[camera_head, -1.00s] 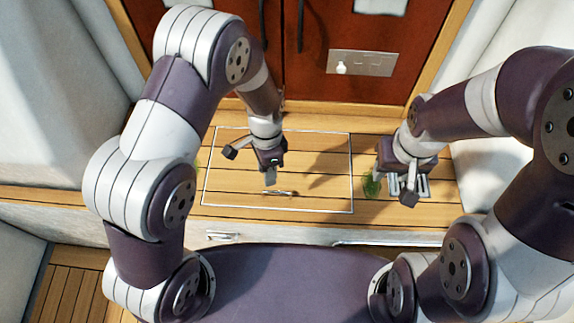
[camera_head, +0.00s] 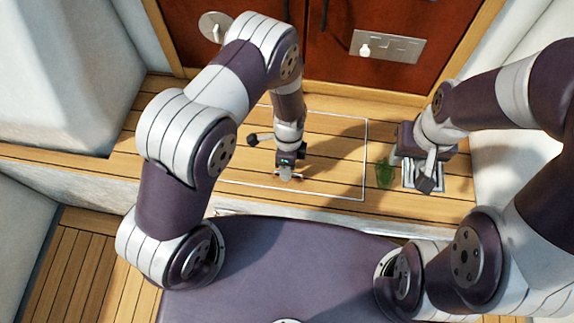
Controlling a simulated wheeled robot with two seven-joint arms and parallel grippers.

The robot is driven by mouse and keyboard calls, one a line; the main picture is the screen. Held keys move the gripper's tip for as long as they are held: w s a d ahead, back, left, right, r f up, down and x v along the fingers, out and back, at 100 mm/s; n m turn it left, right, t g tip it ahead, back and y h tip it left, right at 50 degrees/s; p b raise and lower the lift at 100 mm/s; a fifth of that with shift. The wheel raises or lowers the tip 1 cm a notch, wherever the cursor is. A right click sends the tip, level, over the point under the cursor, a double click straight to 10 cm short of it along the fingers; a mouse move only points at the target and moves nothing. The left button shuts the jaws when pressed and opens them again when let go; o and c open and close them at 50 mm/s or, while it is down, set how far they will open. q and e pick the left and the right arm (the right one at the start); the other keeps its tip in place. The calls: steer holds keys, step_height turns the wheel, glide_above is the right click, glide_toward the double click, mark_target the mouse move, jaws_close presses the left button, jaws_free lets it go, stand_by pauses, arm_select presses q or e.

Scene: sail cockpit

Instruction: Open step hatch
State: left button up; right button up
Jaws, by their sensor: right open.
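The step hatch (camera_head: 335,183) is a wooden-planked panel framed by a thin pale outline, set flush in the step and lying flat. My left gripper (camera_head: 287,176) points down over its middle, close to the surface. Its fingertips hide the small metal handle that sits there, and I cannot tell whether they are shut on it. My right gripper (camera_head: 425,178) is open, to the right of the hatch, above a metal grate.
A green object (camera_head: 384,173) lies just right of the hatch beside the metal grate (camera_head: 411,178). Red-brown doors (camera_head: 395,80) with a metal switch plate (camera_head: 387,46) stand behind. White padded walls close both sides. A planked floor (camera_head: 75,265) lies lower at left.

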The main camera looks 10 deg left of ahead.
arm_select(q)
steer(key=shift+c, duration=0.3)
jaws_close()
stand_by(1.2)
